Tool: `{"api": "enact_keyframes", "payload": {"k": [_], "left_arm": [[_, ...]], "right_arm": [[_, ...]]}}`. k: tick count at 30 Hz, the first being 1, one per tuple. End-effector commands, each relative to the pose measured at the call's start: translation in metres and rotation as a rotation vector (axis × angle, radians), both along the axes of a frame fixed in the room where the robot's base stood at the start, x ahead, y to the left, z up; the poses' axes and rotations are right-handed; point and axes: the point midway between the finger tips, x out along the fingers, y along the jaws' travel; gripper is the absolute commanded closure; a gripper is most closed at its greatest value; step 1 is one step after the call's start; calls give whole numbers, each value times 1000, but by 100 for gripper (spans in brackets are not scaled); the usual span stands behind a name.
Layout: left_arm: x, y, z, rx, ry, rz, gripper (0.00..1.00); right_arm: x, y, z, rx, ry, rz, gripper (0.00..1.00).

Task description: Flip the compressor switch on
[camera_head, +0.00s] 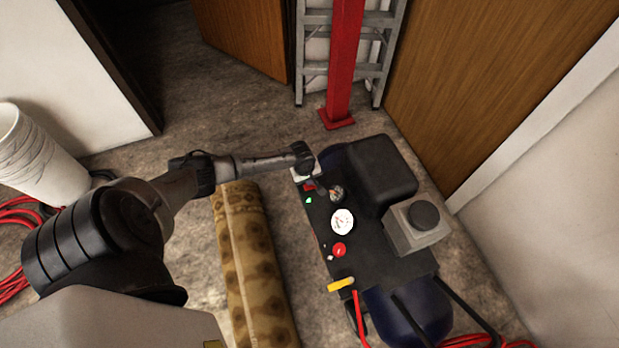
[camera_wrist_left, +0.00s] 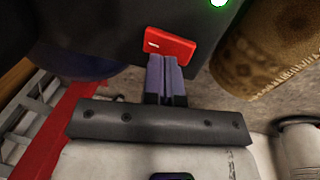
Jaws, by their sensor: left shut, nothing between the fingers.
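The compressor (camera_head: 383,262) stands at the right of the head view, with a black panel, a white gauge (camera_head: 342,221) and a dark blue tank. Its red switch (camera_head: 309,187) is at the panel's far left corner, partly hidden by my gripper. It shows clearly as a red rocker in the left wrist view (camera_wrist_left: 171,44). A green light (camera_wrist_left: 219,2) glows near it. My left gripper (camera_head: 318,188) is shut and empty, its fingertips (camera_wrist_left: 162,62) right at the switch's near edge. I cannot tell whether they touch it. My right gripper is not in view.
A rolled patterned rug (camera_head: 245,255) lies left of the compressor. A red post (camera_head: 342,65) and a ladder (camera_head: 376,50) stand behind it. White buckets (camera_head: 38,160) and red hose (camera_head: 15,215) are at the left. A red knob (camera_head: 339,250) and a yellow handle (camera_head: 341,285) are on the compressor panel.

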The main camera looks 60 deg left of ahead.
Motion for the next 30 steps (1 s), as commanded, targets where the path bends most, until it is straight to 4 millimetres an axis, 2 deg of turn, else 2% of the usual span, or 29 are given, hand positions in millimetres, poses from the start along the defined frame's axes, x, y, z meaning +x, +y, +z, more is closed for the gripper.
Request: {"api": "enact_keyframes", "payload": {"k": [5,11,18,21,30], "left_arm": [[0,0,3,0,0,0,100],[2,-1,20,-2,-1,3,100],[5,-1,50,-1,-1,3,100],[9,-1,73,-1,-2,2,100],[15,-2,120,0,-1,2,100]], "right_arm": [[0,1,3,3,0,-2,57],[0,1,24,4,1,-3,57],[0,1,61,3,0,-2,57],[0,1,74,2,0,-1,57],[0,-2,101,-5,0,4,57]]}}
